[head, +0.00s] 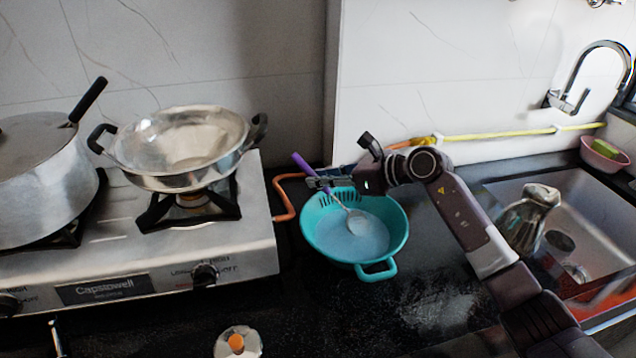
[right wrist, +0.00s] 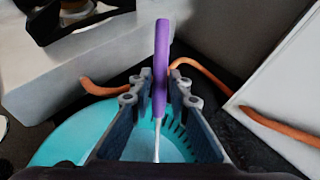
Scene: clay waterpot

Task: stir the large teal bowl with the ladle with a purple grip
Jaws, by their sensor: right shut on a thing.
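The large teal bowl (head: 312,236) stands on the dark counter between the stove and the sink; whitish contents show inside. It also shows below the fingers in the right wrist view (right wrist: 70,140). The ladle with a purple grip (head: 301,163) is tilted, its metal head (head: 358,222) inside the bowl at the contents. My right gripper (head: 318,182) is shut on the ladle at its handle, above the bowl's back rim. In the right wrist view the purple grip (right wrist: 161,60) stands up between the two fingers (right wrist: 160,98). My left gripper is not in view.
A gas stove (head: 130,285) with a metal pan (head: 185,150) and a large pot (head: 45,180) is at the left. An orange hose (head: 283,200) runs behind the bowl. A sink (head: 590,215) holding a metal vessel (head: 525,220) is at the right.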

